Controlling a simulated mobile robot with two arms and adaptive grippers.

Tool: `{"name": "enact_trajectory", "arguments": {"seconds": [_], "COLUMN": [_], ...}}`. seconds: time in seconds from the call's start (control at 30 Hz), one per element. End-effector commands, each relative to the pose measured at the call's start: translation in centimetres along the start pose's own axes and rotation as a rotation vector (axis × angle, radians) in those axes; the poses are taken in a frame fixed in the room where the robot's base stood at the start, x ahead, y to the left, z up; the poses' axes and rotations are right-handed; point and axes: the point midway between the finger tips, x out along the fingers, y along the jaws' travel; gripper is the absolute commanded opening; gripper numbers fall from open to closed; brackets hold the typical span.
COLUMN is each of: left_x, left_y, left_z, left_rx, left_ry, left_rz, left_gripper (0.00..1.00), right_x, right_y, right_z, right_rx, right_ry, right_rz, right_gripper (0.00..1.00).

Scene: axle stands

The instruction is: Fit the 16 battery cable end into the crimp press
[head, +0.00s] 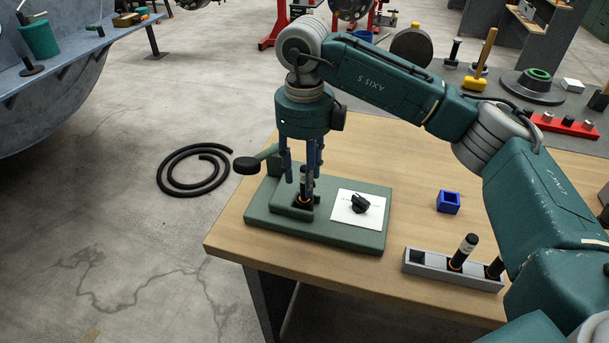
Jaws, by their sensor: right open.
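The green crimp press (345,236) sits at the left front of the wooden bench, with a square seat at its left. A dark cable end (304,186) stands about upright in that seat; its lower end is hidden by the seat walls. My right gripper (303,179) points down over the seat, open, with its blue fingers on both sides of this cable end. I cannot tell if they touch it. Another cable end (463,251) stands tilted in the grey rack (428,265), and one more (495,267) is partly hidden by my right arm. Their labels are unreadable. My left gripper is not in view.
The press carries a white card with a black knob (360,203) and a black-ended lever (246,166). A black hose is on the floor.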

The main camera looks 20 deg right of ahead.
Motion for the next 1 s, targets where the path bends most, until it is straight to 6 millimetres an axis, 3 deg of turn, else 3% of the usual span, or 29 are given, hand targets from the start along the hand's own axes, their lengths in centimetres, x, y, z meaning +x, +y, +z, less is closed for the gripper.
{"name": "enact_trajectory", "arguments": {"seconds": [0.5,0.7,1.0], "left_x": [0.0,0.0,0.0], "left_y": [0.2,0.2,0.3], "left_z": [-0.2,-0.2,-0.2], "left_rx": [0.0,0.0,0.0], "left_ry": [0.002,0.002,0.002], "left_rz": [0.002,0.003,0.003], "left_gripper": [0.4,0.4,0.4], "right_x": [-9.9,-11.3,-11.4], "right_y": [0.0,0.0,0.0], "right_z": [0.1,0.0,0.0], "right_rx": [0.0,0.0,-0.001], "right_ry": [-0.004,-0.002,-0.001], "right_rz": [-0.002,-0.001,0.0], "right_gripper": [0.41,0.41,0.41]}}
